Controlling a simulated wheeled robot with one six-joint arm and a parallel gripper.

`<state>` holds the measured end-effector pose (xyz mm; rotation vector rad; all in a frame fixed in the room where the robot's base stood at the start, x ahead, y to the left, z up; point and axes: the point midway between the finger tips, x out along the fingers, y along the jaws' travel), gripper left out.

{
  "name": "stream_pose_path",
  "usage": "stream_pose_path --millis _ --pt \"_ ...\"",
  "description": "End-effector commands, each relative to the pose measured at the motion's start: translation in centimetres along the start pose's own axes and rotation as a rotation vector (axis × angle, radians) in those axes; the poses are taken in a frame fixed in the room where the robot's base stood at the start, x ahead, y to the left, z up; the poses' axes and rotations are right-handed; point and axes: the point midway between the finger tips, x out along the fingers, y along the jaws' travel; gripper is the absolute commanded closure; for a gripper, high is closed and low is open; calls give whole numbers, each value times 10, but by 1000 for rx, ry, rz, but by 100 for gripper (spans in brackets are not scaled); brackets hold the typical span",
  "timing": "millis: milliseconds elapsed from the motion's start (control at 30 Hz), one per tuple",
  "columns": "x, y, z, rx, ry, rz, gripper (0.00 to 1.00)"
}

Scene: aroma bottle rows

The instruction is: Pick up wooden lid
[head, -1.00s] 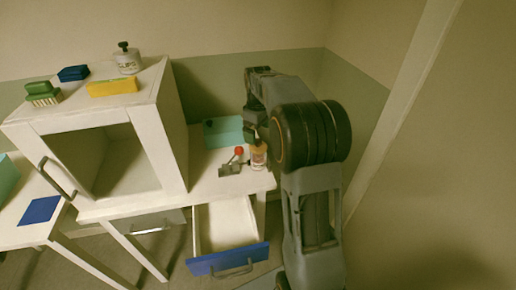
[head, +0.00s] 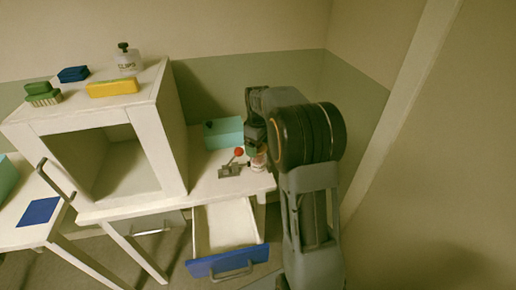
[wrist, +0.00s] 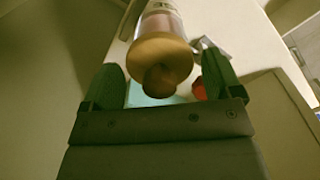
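The wooden lid (wrist: 160,55), round with a darker knob, sits on a clear bottle (wrist: 163,20) in the wrist view. The bottle (head: 259,161) also shows in the head view, on the right end of the white table, its top hidden by my gripper. My gripper (wrist: 163,82) is open, with one green finger on each side of the lid's knob. Gaps show between the fingers and the lid, and I see no contact. In the head view my gripper (head: 254,150) is right at the bottle's top.
A red-knobbed grey metal piece (head: 231,170) lies close left of the bottle. A teal box (head: 225,133) stands behind. A white cabinet (head: 176,130) rises on the left. Below, a blue-fronted drawer (head: 228,262) is pulled open.

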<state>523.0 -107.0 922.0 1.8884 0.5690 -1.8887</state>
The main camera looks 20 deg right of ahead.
Motion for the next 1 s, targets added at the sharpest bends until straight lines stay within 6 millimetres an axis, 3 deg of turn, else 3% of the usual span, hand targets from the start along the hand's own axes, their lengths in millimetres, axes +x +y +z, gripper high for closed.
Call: stream_pose_path --millis 400,767,1000 --pt "0 0 0 0 0 0 55" --pt "-6 0 0 0 1 1 55" --pt "-36 -2 0 -1 3 3 55"
